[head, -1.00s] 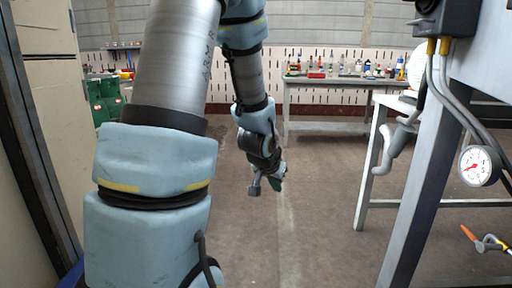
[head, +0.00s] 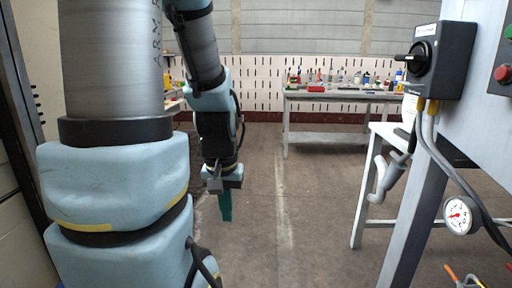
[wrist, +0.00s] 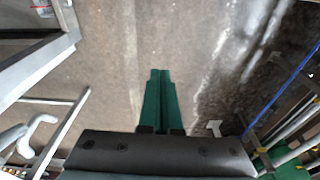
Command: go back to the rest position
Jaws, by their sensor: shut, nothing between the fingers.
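My gripper (head: 225,207) hangs from my arm left of the middle in the head view. Its green fingers point down above the bare floor. In the wrist view the two green fingers (wrist: 159,88) lie side by side, shut, with nothing between them.
A workbench (head: 335,95) with tools stands at the back. At right are a grey machine frame (head: 412,215) with a black switch box (head: 438,60), a pressure gauge (head: 459,216) and a white table (head: 360,190). The floor (head: 310,220) in the middle is clear.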

